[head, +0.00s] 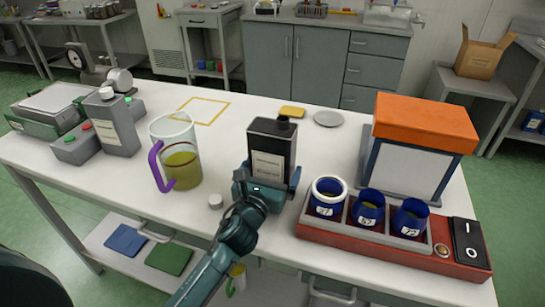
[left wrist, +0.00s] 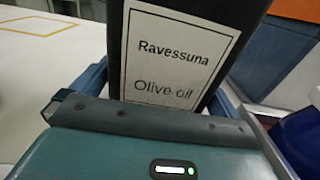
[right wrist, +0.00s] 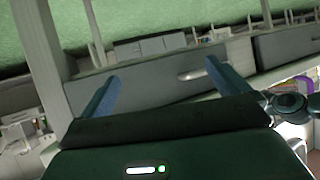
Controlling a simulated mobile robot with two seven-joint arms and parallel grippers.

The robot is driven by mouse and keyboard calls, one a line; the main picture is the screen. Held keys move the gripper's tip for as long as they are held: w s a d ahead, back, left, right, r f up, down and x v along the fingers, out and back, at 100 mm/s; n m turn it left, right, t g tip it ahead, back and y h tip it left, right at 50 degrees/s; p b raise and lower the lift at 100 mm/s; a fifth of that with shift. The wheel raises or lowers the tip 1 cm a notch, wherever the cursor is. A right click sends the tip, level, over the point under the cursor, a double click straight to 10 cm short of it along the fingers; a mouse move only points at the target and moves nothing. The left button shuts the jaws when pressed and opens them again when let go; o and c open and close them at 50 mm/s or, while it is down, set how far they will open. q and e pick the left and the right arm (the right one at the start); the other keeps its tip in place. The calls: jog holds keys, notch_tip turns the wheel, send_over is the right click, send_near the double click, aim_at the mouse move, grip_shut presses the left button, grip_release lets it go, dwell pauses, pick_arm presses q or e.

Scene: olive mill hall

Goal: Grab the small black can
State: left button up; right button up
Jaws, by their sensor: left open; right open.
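The small black can (head: 272,140) stands upright on the white table, with a pale label and a dark cap. In the left wrist view the can (left wrist: 182,50) fills the middle, its label reading "Ravessuna Olive oil". My left gripper (head: 267,180) is open at the can's near side, one blue finger on each side of its lower part. Whether the fingers touch it I cannot tell. My right gripper (right wrist: 160,90) is open and empty in its wrist view, facing grey drawer fronts; it is not in the head view.
A clear jug (head: 180,165) with a purple handle stands left of the can, a small white cap (head: 216,201) nearer. On the right are a red tray (head: 330,235) with blue numbered cups and an orange-topped box (head: 425,122). A grey bottle (head: 110,125) stands left. A yellow sponge (head: 292,111) and grey disc (head: 328,119) lie behind.

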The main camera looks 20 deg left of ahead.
aim_at(275, 128)
pick_arm(q)
jog(key=w, duration=0.2)
jog(key=shift+w, duration=0.3)
jog(key=c, duration=1)
jog(key=shift+d+r, duration=0.1)
jog(key=shift+c, duration=0.7)
jog(key=shift+r, duration=0.2)
jog(key=shift+r+p, duration=1.55)
jog(key=shift+r, duration=3.15)
jog(key=shift+r, duration=0.1)
